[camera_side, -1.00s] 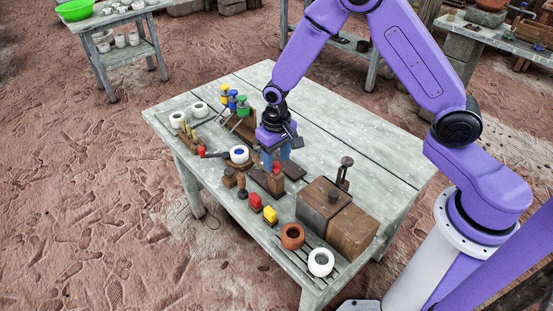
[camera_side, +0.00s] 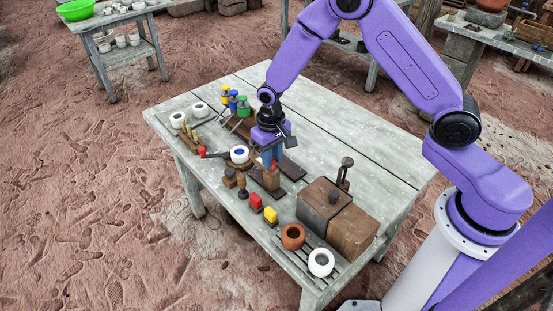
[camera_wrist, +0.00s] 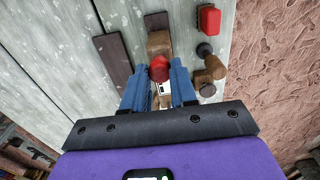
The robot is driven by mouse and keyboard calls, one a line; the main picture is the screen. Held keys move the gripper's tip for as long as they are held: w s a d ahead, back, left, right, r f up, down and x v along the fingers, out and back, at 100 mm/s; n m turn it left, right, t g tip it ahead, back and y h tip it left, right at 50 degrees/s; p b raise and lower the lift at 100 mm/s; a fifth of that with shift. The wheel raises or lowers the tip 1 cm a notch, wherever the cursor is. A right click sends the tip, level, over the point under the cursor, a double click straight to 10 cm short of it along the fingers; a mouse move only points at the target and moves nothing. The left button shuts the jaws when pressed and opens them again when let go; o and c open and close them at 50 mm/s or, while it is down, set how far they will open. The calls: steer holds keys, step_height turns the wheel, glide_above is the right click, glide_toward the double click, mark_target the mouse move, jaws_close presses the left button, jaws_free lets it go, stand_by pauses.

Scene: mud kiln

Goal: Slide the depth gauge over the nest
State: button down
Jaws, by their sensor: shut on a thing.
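My gripper (camera_side: 271,157) is low over the middle of the table. In the wrist view, its blue fingers (camera_wrist: 159,88) are closed around a small piece with a red knob (camera_wrist: 159,68) and a pale, dark-marked strip, which I take to be the depth gauge. A brown wooden block (camera_side: 271,179) stands under the knob; it also shows in the wrist view (camera_wrist: 159,41). I cannot tell whether block and knob are one piece. A white ring-shaped piece with a blue centre (camera_side: 239,154) sits left of the gripper. I cannot tell for sure which part is the nest.
Dark flat slabs (camera_wrist: 113,60) lie beside the block. A large wooden box (camera_side: 325,205) stands to the right. Blue, yellow and green-topped pieces (camera_side: 232,99) stand behind. The table's back right is clear.

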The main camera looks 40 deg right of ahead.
steer(key=w, duration=0.8)
steer(key=shift+w, duration=0.25)
steer(key=c, duration=0.9)
jaws_free()
steer(key=shift+w, duration=0.1)
steer(key=shift+r, duration=0.1)
step_height(320, 180, up, 17)
steer(key=shift+r, duration=0.15)
steer(key=shift+s, duration=0.25)
